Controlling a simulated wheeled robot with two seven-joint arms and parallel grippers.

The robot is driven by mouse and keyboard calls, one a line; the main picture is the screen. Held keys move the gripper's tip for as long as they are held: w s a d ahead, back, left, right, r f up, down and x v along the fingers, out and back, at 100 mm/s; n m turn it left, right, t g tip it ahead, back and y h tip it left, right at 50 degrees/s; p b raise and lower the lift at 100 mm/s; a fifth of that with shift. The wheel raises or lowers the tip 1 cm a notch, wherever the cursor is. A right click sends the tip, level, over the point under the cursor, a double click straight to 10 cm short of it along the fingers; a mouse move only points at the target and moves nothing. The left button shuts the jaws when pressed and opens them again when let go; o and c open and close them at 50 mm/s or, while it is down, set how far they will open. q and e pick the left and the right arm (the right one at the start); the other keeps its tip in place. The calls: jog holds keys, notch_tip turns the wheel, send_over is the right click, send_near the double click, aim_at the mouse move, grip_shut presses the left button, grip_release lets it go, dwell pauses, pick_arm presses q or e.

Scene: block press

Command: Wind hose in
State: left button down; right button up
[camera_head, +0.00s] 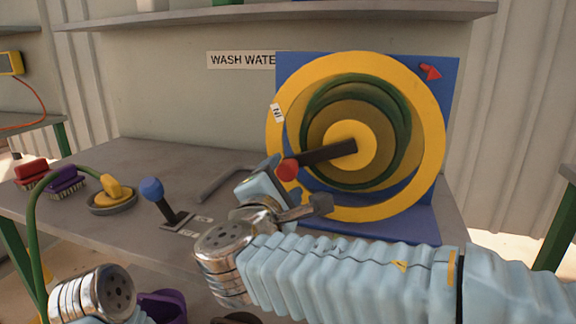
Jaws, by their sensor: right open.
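A hose reel with a yellow ring (432,150) stands on a blue panel (447,85) at the right of the bench. Coils of green hose (405,125) lie on its drum. A dark crank arm (328,153) runs from the hub to a red knob (287,170) at lower left. My right gripper (297,184) is open at the red knob, with a finger to either side of it in the picture; I cannot tell if they touch it. A green hose (65,172) rises at left to a yellow nozzle (114,188) on a round dish. My left gripper is out of view.
A lever with a blue knob (151,188) stands on the bench (130,155) left of my right arm. Red (31,170) and purple (66,181) brushes lie at far left. A red arrow (430,72) is on the panel. A shelf (270,15) hangs above.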

aim_at(286, 174)
jog(key=x, duration=0.4)
grip_shut()
dwell(0.4)
